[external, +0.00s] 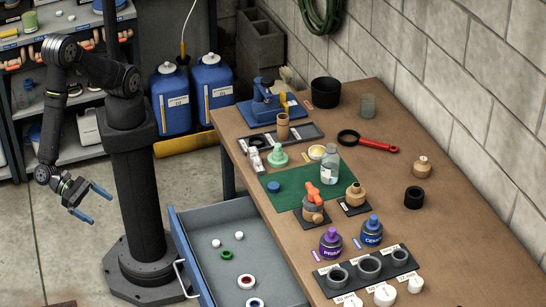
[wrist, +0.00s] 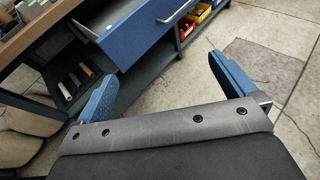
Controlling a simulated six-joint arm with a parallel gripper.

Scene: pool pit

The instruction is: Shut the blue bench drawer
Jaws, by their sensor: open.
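The blue bench drawer (external: 181,222) is pulled out from under the wooden workbench in the external view. Its grey inside shows, holding several small white, green, red and blue ringed parts. A pale bar handle (external: 184,279) is on its front. In the wrist view the blue drawer front (wrist: 150,28) and its handle (wrist: 178,12) show at the top. My gripper (external: 90,206) is open and empty, to the left of the drawer and apart from it, on the far side of my column. Its two blue fingers show in the wrist view (wrist: 168,90).
The workbench top (external: 440,215) carries bottles, fittings, a red-handled tool and grey sockets. Blue jugs (external: 171,100) stand behind my column, and a shelf unit (external: 80,100) is at the left.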

